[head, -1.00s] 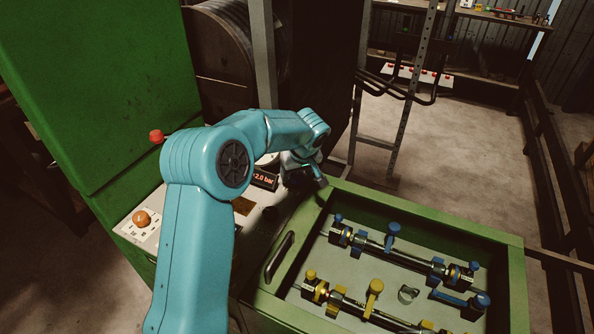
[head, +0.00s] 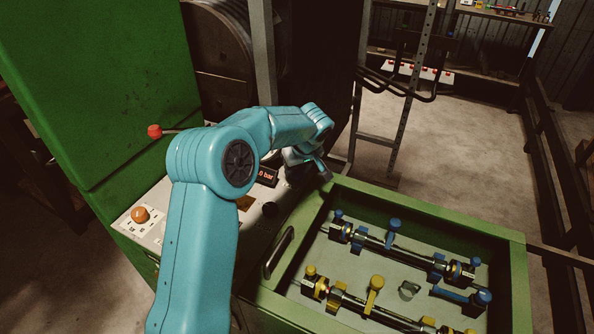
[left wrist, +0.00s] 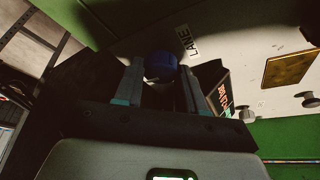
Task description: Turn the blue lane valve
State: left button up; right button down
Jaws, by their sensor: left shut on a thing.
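The blue lane valve's round blue knob (left wrist: 160,66) shows in the left wrist view, beside a white label reading "LANE" on the pale panel. My left gripper (left wrist: 160,82) has a finger on each side of the knob and is shut on it. In the head view my left gripper (head: 306,166) is at the panel's far end, beside the green tray. The knob is hidden there behind my gripper and arm. The angle of the valve is hard to tell. My right gripper is in neither view.
A pressure display (head: 267,176) is partly covered by my arm. An orange button (head: 140,214) and a red-tipped lever (head: 155,131) are on the left. The green tray (head: 430,207) holds blue and yellow clamped hose fittings. Open floor lies beyond it.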

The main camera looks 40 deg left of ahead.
pick_arm(q)
jog(key=shift+w+f+n+b, duration=0.1)
jog(key=shift+f+n+b, duration=0.05)
jog(key=shift+n+b, duration=0.6)
jog(key=shift+n+g+y, duration=0.3)
jog(key=shift+n+g, duration=0.3)
jog(key=shift+n, duration=0.35)
jog(key=shift+w+r+n+g, duration=0.1)
jog(key=shift+r+n+g, duration=0.25)
jog(key=shift+n, duration=0.55)
jog(key=n+g+p, duration=0.1)
jog(key=n, duration=0.1)
jog(key=shift+n, duration=0.4)
jog(key=shift+n+g+p, duration=0.25)
jog(key=shift+n+p, duration=0.15)
jog(key=shift+p, duration=0.1)
jog(key=n+h+p, duration=0.1)
jog(key=n+p, duration=0.1)
jog(key=p, duration=0.2)
jog(key=n+g+p, duration=0.1)
jog(key=n+p, duration=0.2)
jog(key=p, duration=0.1)
jog(key=shift+w+a+r+g+h, duration=0.1)
jog(key=shift+w+r+g+h, duration=0.05)
jog(key=shift+g+h, duration=0.2)
jog(key=shift+f+n+h+p, duration=0.25)
jog(key=shift+n+p, duration=0.65)
jog(key=shift+p, duration=0.2)
